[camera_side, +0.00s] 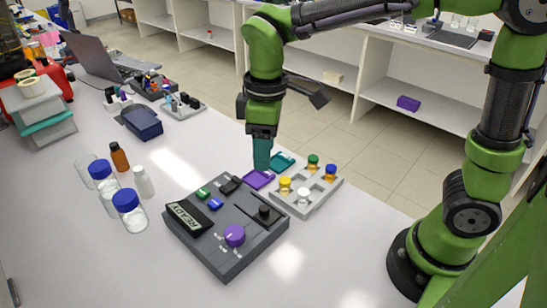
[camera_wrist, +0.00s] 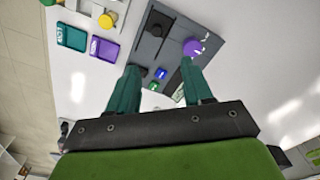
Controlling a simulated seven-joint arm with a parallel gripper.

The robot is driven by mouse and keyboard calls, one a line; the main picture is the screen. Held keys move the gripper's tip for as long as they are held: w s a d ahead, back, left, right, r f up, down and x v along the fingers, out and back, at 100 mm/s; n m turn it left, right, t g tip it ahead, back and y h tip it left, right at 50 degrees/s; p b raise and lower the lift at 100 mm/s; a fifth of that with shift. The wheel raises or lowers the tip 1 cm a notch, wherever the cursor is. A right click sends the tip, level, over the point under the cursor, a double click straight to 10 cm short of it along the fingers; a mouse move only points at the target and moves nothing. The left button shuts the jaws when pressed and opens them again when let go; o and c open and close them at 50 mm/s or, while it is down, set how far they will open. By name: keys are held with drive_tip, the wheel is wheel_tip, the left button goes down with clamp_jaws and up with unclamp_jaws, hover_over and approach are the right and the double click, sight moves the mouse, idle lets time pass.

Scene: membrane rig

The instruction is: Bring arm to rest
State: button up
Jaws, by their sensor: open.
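My gripper (camera_side: 262,158) points down above the table, behind the dark grey rig and left of the vial tray. In the wrist view its two teal fingers (camera_wrist: 160,80) stand apart with nothing seen between them. The rig (camera_side: 222,250) has a purple knob (camera_side: 234,235), a black knob by a slot, small green and blue parts, and a tilted panel reading READY (camera_side: 188,217). A purple tray (camera_side: 258,180) and a teal tray (camera_side: 283,161) lie near the gripper; both show in the wrist view. Whether the fingertips touch anything is unclear.
A grey rack (camera_side: 322,196) holds vials with green, yellow, blue and white caps. Blue-lidded jars (camera_side: 130,212) and a brown bottle (camera_side: 119,157) stand at left. A dark blue box (camera_side: 142,123) and laptop (camera_side: 98,60) are farther back. The front table is clear.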

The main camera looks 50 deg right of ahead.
drive_tip(key=s+d+r+m+t+y, duration=0.1)
drive_tip(key=s+d+r+m+t, duration=0.2)
drive_tip(key=s+d+m+t, duration=0.4)
drive_tip(key=s+d+m, duration=0.2)
drive_tip(key=d+m, duration=0.2)
drive_tip(key=shift+s+r+y, duration=0.15)
drive_tip(key=shift+r+y, duration=0.05)
drive_tip(key=shift+y, duration=0.2)
idle(0.5)
